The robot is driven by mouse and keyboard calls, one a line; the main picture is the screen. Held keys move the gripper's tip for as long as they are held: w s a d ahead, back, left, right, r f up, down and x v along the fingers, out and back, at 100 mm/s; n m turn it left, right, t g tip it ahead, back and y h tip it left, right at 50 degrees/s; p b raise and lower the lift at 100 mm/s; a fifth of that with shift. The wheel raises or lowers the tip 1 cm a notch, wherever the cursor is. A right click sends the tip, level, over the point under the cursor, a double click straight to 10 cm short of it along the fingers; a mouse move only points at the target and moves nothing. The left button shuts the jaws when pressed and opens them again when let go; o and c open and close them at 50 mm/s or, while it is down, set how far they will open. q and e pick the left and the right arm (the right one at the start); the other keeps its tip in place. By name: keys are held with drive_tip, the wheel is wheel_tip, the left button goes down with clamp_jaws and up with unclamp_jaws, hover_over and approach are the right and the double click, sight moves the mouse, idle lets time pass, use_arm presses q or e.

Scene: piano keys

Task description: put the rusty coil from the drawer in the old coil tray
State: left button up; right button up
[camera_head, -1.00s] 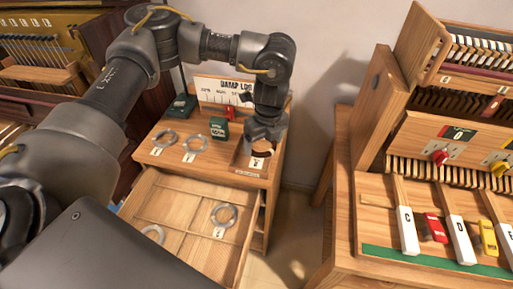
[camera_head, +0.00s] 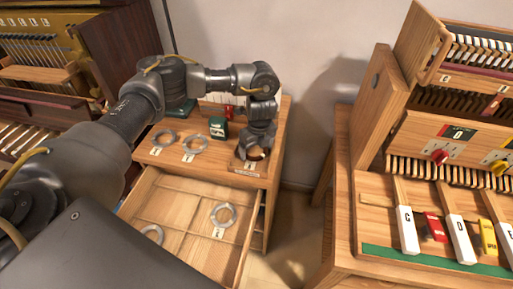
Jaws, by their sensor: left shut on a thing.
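My left gripper (camera_head: 254,154) points down over the right front of the small cabinet's top and is shut on the rusty coil (camera_head: 256,153). Only a brownish part of the coil shows below the fingers. They are at the old coil tray (camera_head: 238,164), a shallow wooden tray with a label at its front. The gripper hides much of the tray, and I cannot tell if the coil touches its floor. The open drawer (camera_head: 170,193) below holds two grey coils, one in the middle (camera_head: 214,216) and one at the left (camera_head: 145,232). My right gripper is not in view.
Two grey rings (camera_head: 195,144) (camera_head: 164,137) lie with tags on the cabinet top, left of the tray. A green box (camera_head: 218,128) stands behind them. A wooden keyboard bench (camera_head: 345,235) stands at the right, with a floor gap between.

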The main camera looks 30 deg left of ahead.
use_arm(q)
drive_tip(key=shift+d, duration=0.1)
drive_tip(key=o, duration=0.8)
drive_tip(key=shift+f, duration=0.1)
drive_tip(key=shift+c, duration=0.2)
wheel_tip(320, 180, up, 12)
drive_tip(key=d, duration=0.1)
drive_tip(key=shift+s+r, duration=0.2)
drive_tip(key=shift+s, duration=0.2)
drive_tip(key=shift+d, duration=0.1)
